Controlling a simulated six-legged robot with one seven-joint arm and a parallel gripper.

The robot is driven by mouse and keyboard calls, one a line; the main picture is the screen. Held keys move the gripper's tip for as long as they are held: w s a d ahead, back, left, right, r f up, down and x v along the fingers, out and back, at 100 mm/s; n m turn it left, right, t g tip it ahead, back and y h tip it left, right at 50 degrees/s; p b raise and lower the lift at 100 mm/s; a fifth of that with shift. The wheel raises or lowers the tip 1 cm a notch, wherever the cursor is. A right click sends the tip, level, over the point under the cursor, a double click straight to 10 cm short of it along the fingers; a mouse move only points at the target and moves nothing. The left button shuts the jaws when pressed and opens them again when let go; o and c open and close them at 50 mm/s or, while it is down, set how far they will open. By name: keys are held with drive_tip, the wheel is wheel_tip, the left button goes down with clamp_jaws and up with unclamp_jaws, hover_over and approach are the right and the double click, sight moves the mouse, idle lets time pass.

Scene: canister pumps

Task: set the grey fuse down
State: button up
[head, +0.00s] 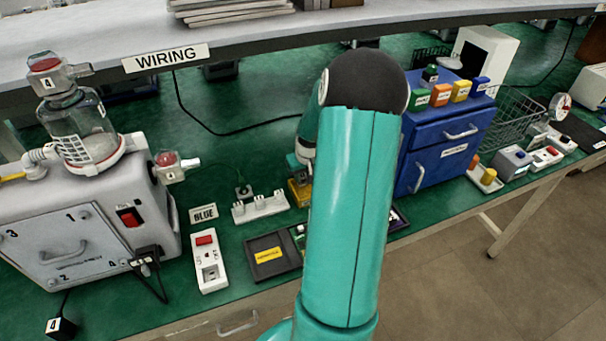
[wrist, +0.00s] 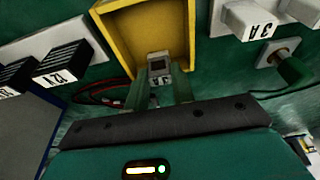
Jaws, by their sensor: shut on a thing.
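The grey fuse (wrist: 159,62) is a small pale block with a dark face, held between the fingertips of my gripper (wrist: 160,84) in the wrist view. My gripper is shut on it. The fuse shows against the inside of an open yellow bin (wrist: 185,40), near the bin's lower edge in the picture. I cannot tell whether the fuse touches the bin. In the head view the yellow bin (head: 298,193) shows partly beside my arm, and the fuse is hidden.
In the wrist view, dark blocks marked 12V (wrist: 70,62) are left of the bin, and a white 3A block (wrist: 248,18) and green knob (wrist: 291,68) are right. In the head view, a blue cabinet (head: 445,135), white switch box (head: 208,262) and black tray (head: 270,257) flank my arm.

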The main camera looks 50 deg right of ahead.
drive_tip(key=shift+f, duration=0.1)
drive_tip(key=o, duration=1)
drive_tip(key=shift+c, duration=0.2)
drive_tip(key=v, duration=1.2)
drive_tip(key=w+a+r+n, duration=0.2)
drive_tip(key=a+r, duration=0.4)
drive_tip(key=a, duration=0.5)
drive_tip(key=w+a+r+n, duration=0.1)
drive_tip(key=a+r, duration=0.4)
drive_tip(key=a, duration=0.7)
drive_tip(key=s+a+r+n+t, duration=0.1)
drive_tip(key=s+a+r, duration=0.1)
drive_tip(key=s+a, duration=0.3)
drive_tip(key=s+a+r+n+t+y, duration=0.1)
drive_tip(key=s+a, duration=0.4)
drive_tip(key=a, duration=0.8)
drive_tip(key=shift+r+n+t+y, duration=0.3)
drive_tip(key=shift+r+n+t, duration=0.1)
drive_tip(key=shift+r+n, duration=0.15)
